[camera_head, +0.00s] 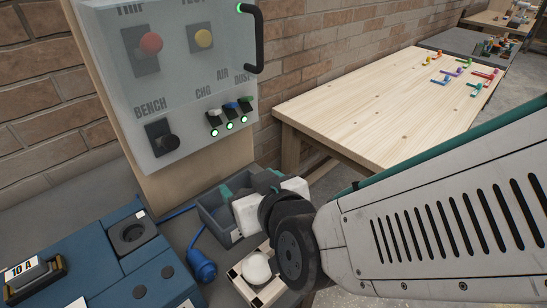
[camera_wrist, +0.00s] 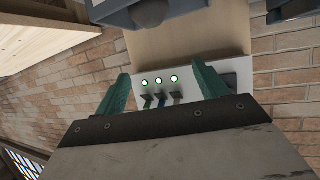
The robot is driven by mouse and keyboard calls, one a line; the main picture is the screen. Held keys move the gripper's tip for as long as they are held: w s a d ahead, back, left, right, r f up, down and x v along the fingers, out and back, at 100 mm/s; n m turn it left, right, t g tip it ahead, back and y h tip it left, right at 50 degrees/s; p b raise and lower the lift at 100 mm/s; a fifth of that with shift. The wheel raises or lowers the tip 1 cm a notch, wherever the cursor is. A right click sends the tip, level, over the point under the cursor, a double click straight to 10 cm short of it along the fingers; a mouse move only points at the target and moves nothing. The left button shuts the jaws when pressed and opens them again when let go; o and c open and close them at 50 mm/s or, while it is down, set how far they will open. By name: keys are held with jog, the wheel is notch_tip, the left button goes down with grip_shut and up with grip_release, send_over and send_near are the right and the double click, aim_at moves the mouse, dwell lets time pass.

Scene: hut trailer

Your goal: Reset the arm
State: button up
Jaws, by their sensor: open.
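My gripper (camera_wrist: 163,80) is open in the wrist view, its two teal fingers spread wide with nothing between them. Beyond the gap is the panel's row of three small switches (camera_wrist: 161,97), each with a lit green light. In the head view my grey arm reaches in from the right. Its dark wrist joint is low in the middle and partly hides the gripper end. The pale control panel (camera_head: 189,118) stands behind, with a red button (camera_head: 151,43), a yellow button (camera_head: 204,38), a black BENCH knob (camera_head: 168,142) and the small switches (camera_head: 230,107).
A blue case (camera_head: 115,270) and a blue plug (camera_head: 203,268) on a cord lie at lower left. A grey bin (camera_head: 217,228) and a white-topped box (camera_head: 257,270) sit close to my wrist. A wooden table (camera_head: 370,105) with small coloured pieces stands behind my arm. A brick wall backs everything.

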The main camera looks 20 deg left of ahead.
jog(key=shift+s+d+r, duration=0.15)
jog(key=shift+s+d, duration=0.1)
jog(key=w+d+r+m+g+h, duration=0.2)
jog(key=w+d+h, duration=0.1)
jog(key=d, duration=0.8)
jog(key=w+d+r+m+g+h, duration=0.15)
jog(key=w+d, duration=0.25)
jog(key=d, duration=0.7)
jog(key=s+d+r+m+g+h, duration=0.1)
jog(key=s+d+m+g+h, duration=0.1)
jog(key=s+d, duration=0.4)
jog(key=s+d+r+m+g+h, duration=0.1)
jog(key=s+d, duration=0.6)
jog(key=d, duration=0.7)
jog(key=m+g+h, duration=0.1)
jog(key=m+h, duration=0.1)
jog(key=m, duration=0.1)
jog(key=shift+d, duration=0.35)
jog(key=shift+r+h, duration=0.1)
jog(key=shift+h, duration=0.15)
